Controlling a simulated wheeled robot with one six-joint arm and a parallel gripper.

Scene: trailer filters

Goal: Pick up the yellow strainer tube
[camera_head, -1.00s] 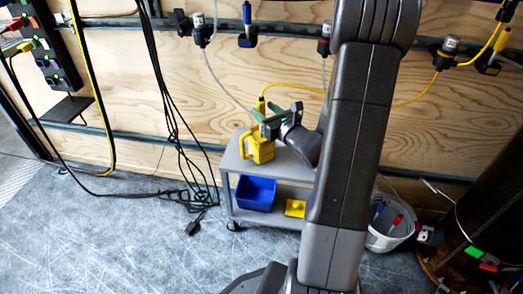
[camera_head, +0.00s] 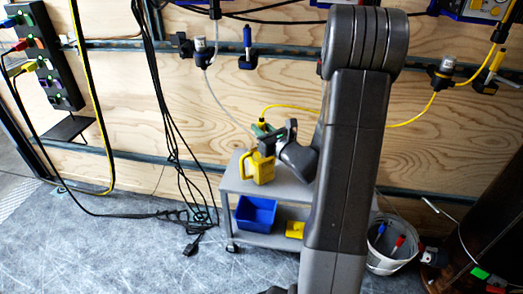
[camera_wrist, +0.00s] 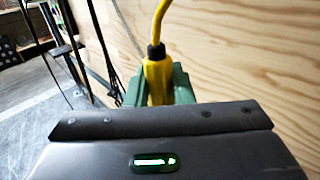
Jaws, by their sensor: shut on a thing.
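The yellow strainer tube (camera_wrist: 158,82) stands between the two green fingers of my gripper (camera_wrist: 158,90) in the wrist view. It has a black collar and a yellow hose at its top. In the head view, my gripper (camera_head: 264,131) is shut on the tube just above the yellow jug (camera_head: 262,168). Only the tube's top (camera_head: 262,122) shows there. Its lower end is hidden, so I cannot tell whether it is inside the jug. The jug stands upright on the grey cart.
The grey cart (camera_head: 236,184) holds a blue bin (camera_head: 256,213) and a small yellow thing (camera_head: 295,229) on its lower shelf. Black cables (camera_head: 175,130) hang to the left. A white bucket (camera_head: 392,247) stands at right. The plywood wall (camera_head: 420,150) is close behind.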

